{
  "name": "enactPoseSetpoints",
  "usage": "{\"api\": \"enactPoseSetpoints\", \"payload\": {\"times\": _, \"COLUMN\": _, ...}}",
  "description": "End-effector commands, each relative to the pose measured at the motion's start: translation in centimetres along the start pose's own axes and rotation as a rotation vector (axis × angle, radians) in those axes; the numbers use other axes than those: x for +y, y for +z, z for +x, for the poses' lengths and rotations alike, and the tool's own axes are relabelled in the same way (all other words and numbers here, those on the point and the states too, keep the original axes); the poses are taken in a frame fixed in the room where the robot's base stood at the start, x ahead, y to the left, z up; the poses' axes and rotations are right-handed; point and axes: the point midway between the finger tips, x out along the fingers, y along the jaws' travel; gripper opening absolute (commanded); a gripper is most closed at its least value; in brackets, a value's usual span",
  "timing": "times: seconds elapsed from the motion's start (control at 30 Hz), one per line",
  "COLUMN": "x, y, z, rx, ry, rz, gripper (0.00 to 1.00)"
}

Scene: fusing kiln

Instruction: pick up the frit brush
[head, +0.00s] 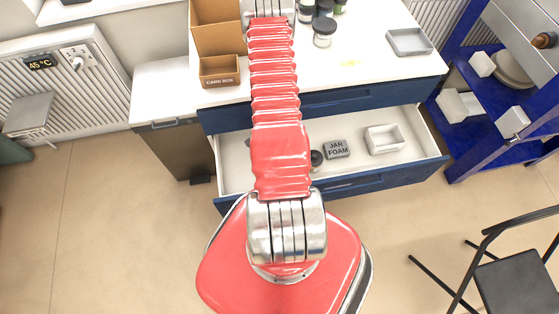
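I cannot make out a frit brush in the head view. My red arm reaches from the bottom middle to the top edge and covers part of the worktop (350,80) and of the open drawer (407,120). Its far end meets the top edge in a ribbed metal part, and I see no fingertips. In the drawer, a small dark round item (316,158) sits beside the arm, partly hidden; I cannot tell what it is.
The drawer also holds a grey jar foam block (337,149) and a white tray (384,139). Cardboard boxes (219,72), dark-lidded jars (324,32) and a grey tray (409,42) stand on the worktop. A blue shelf (480,100) and black chair (515,285) are right.

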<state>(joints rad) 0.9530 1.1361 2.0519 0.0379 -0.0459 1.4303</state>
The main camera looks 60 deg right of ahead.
Motion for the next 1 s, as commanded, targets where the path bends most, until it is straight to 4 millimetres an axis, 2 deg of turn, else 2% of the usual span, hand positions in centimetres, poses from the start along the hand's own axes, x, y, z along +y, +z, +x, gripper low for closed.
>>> {"api": "enactPoseSetpoints", "payload": {"times": 0.07, "x": 0.0, "y": 0.0, "z": 0.0, "rx": 0.0, "ry": 0.0, "rz": 0.0, "gripper": 0.26}}
{"api": "enactPoseSetpoints", "payload": {"times": 0.43, "x": 0.0, "y": 0.0, "z": 0.0, "rx": 0.0, "ry": 0.0, "rz": 0.0, "gripper": 0.0}}
{"api": "enactPoseSetpoints", "payload": {"times": 0.8, "x": 0.0, "y": 0.0, "z": -0.1, "rx": 0.0, "ry": 0.0, "rz": 0.0, "gripper": 0.0}}
{"api": "enactPoseSetpoints", "payload": {"times": 1.0, "x": -0.1, "y": 0.0, "z": -1.1, "rx": 0.0, "ry": -0.002, "rz": 0.001, "gripper": 0.0}}
